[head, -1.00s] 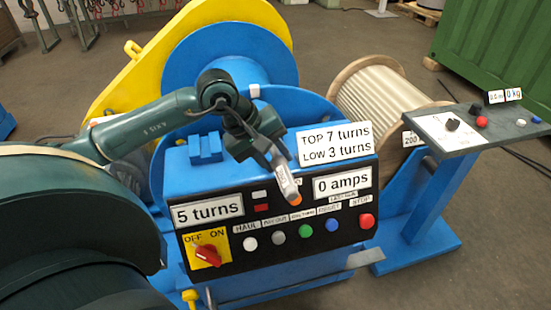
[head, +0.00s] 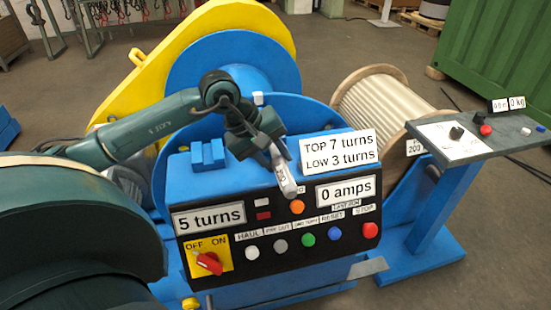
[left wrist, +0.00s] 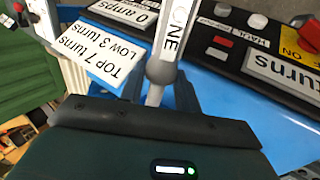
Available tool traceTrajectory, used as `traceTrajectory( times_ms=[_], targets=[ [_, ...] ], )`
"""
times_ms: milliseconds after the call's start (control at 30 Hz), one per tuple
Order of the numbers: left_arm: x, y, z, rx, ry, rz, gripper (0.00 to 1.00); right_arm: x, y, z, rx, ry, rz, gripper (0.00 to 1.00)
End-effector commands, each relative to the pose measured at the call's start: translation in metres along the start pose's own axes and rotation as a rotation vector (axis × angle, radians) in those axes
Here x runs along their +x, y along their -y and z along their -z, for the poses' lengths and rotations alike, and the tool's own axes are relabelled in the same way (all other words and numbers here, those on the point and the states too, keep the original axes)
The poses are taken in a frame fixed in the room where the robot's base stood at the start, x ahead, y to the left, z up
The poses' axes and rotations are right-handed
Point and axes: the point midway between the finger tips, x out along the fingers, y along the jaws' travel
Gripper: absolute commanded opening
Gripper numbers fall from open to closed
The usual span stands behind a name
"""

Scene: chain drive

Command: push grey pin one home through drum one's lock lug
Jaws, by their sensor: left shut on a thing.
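My left gripper (head: 275,152) is shut on a grey pin (head: 285,180) in front of the blue control box. The pin points down, tilted, its lower end in front of the panel face. In the left wrist view the pin (left wrist: 165,72) stands out from the jaws, and its label reads "ONE". A blue drum (head: 230,75) with large flanges is behind the box. A small white block (head: 258,98) shows at the near flange's top edge. I cannot tell which part is the lock lug. My right gripper is out of view.
The control panel (head: 330,252) carries a red switch (head: 209,263), several buttons and signs reading "5 turns" and "0 amps". A blue slotted block (head: 207,155) sits on the box. A rope reel (head: 372,98) and a grey console (head: 475,132) stand to the right.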

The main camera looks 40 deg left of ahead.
Motion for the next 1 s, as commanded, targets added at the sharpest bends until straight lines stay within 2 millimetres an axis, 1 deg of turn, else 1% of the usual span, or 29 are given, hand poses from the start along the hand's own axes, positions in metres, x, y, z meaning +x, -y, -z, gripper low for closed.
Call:
traceTrajectory(
  times_ms=[33, 1000],
  targets=[
    [-0.001, -0.001, 0.002, 0.001, -0.002, -0.003, 0.0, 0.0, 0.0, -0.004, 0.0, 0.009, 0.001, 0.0],
    [-0.001, -0.001, 0.025, 0.0, -0.001, -0.004, 0.0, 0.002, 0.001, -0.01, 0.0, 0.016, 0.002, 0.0]
  ],
)
